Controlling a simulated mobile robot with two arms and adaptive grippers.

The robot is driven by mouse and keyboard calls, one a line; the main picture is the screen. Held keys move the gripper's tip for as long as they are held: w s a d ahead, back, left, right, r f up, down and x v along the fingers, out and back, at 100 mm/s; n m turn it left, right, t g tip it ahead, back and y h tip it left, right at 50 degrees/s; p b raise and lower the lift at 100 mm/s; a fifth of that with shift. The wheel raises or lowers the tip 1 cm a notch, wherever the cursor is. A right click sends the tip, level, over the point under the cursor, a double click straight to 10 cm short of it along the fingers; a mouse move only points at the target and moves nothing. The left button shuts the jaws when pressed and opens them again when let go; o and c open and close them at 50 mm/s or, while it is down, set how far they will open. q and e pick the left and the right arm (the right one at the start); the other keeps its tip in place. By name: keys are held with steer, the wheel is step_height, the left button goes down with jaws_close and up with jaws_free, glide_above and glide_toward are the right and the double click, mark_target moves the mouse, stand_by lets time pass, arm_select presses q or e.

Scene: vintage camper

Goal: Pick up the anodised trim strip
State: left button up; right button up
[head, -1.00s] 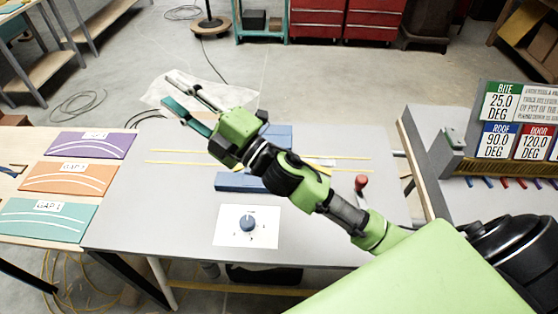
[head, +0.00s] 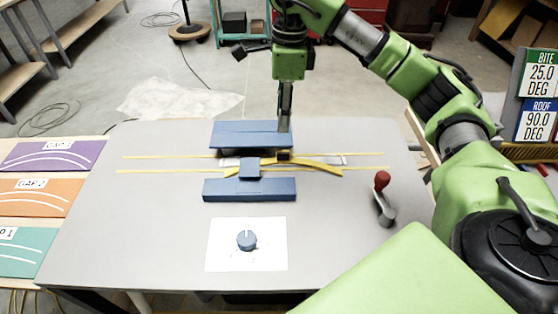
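A thin strip lies across the middle of the grey table between two blue blocks. Its silvery, pale end (head: 331,160) shows at the right, and another pale piece shows left of the centre. A gold curved piece (head: 318,168) lies against it; I cannot tell which part is the anodised trim strip. A small blue block and a dark piece cover the middle. My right gripper (head: 285,129) points down over the right end of the rear blue block, just behind the strip and apart from it. Its fingers are seen edge-on, so their opening is unclear. My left gripper is out of view.
The rear blue block (head: 235,134) and front blue block (head: 250,190) flank the strip. Coloured gap boards lie at left. The table's left front is clear.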

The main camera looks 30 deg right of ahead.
steer(key=d, duration=0.2)
glide_above(288, 152)
steer(key=shift+h, duration=0.3)
step_height(288, 152, down, 8)
steer(key=shift+d+r, duration=0.1)
steer(key=shift+d, duration=0.05)
steer(key=shift+f+p, duration=0.75)
steer(key=shift+f, duration=1.95)
jaws_close()
